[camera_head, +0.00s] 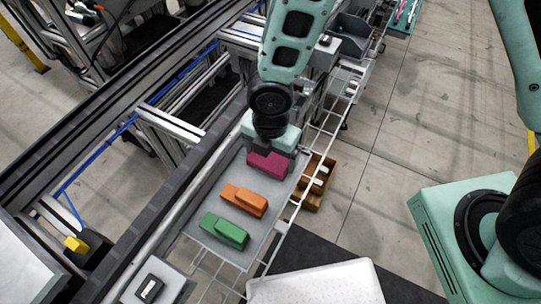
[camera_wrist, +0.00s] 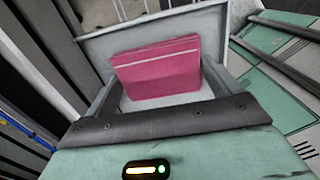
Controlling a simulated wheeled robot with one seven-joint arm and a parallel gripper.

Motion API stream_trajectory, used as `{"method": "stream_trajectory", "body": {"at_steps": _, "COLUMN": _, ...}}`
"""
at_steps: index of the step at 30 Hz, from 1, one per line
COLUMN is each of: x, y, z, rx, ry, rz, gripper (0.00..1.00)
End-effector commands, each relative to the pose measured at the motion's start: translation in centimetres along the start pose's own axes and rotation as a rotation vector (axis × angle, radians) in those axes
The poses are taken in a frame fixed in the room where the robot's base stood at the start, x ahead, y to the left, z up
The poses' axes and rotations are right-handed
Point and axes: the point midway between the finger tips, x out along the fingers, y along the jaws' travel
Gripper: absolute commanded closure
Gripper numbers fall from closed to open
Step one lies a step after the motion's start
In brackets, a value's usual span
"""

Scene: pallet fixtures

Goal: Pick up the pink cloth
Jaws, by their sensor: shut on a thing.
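The pink cloth (camera_head: 268,163) is a folded block at the far end of a grey tray (camera_head: 208,188) in the head view. My gripper (camera_head: 269,152) is right above and behind it, pointing down. In the wrist view, the pink cloth (camera_wrist: 158,70) sits between the two fingers of my gripper (camera_wrist: 162,82), which is shut on it. The fingertips are partly hidden by the cloth and the gripper body. I cannot tell whether the cloth touches the tray.
An orange cloth (camera_head: 245,200) and a green cloth (camera_head: 225,230) lie nearer on the same tray. A brown wooden box (camera_head: 313,196) stands just right of it. A wire rack (camera_head: 328,128) runs along the right side. A white surface (camera_head: 318,284) is at the bottom.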

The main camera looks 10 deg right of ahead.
Motion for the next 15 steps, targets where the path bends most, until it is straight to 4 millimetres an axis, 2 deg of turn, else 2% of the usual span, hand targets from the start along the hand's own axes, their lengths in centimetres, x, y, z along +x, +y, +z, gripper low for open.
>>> {"method": "stream_trajectory", "body": {"at_steps": 5, "x": -1.3, "y": 0.1, "z": 0.1, "rx": 0.004, "ry": 0.000, "rz": 0.004, "gripper": 0.32}}
{"method": "stream_trajectory", "body": {"at_steps": 15, "x": -7.8, "y": 0.1, "z": 0.1, "rx": 0.003, "ry": -0.002, "rz": 0.004, "gripper": 0.32}}
